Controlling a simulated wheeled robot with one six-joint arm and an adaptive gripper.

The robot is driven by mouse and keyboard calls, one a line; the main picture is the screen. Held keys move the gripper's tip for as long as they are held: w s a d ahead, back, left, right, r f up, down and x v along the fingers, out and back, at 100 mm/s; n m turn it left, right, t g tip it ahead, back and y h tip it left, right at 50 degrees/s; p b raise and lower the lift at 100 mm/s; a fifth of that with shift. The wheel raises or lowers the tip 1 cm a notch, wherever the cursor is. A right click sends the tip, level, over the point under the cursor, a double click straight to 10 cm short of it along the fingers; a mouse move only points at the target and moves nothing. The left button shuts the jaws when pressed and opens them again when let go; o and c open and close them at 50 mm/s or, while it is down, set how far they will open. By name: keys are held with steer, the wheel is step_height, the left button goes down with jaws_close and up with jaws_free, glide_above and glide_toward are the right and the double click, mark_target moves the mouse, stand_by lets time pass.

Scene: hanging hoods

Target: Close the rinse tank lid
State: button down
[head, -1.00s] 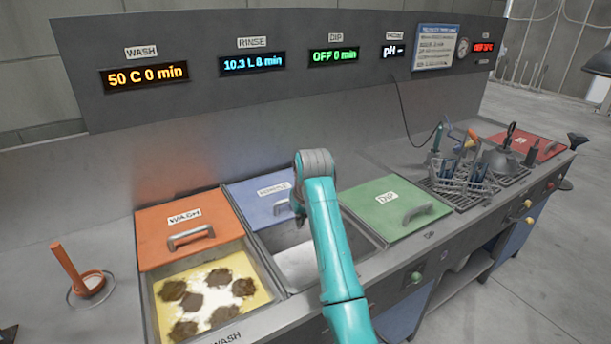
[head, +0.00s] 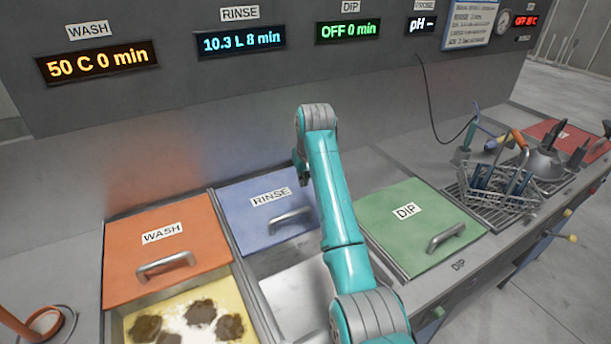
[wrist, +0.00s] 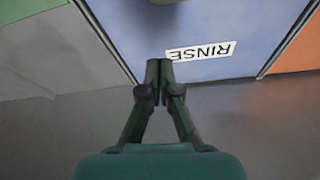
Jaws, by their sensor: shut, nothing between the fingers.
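The blue rinse lid (head: 240,212) lies over the back part of the rinse tank (head: 300,290) in the head view. Its handle (head: 290,221) is near its front edge. The front part of the tank is open and looks pale inside; my arm covers some of it. In the wrist view the blue lid (wrist: 220,25) shows upside down with its RINSE label. My gripper (wrist: 160,64) is shut and empty, its fingertips beside the label in the picture. In the head view the gripper (head: 300,180) is at the lid's back right, mostly hidden by my arm. I cannot tell whether it touches the lid.
The orange wash lid (head: 165,240) is left, with its tank (head: 190,325) partly open and brown clumps in it. The green dip lid (head: 420,225) is right. A wire basket (head: 495,190) and tools stand farther right. The display panel (head: 180,70) rises behind.

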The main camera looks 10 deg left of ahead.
mark_target(306, 216)
steer(key=x, duration=0.6)
steer(key=shift+f, duration=0.2)
steer(key=shift+s+d+f, duration=0.1)
steer(key=shift+s+d, duration=0.15)
steer(key=shift+s, duration=0.35)
steer(key=shift+s+d, duration=0.3)
steer(key=shift+s, duration=0.35)
steer(key=shift+s+d+f, duration=0.1)
steer(key=shift+s+d, duration=0.15)
steer(key=shift+s, duration=0.35)
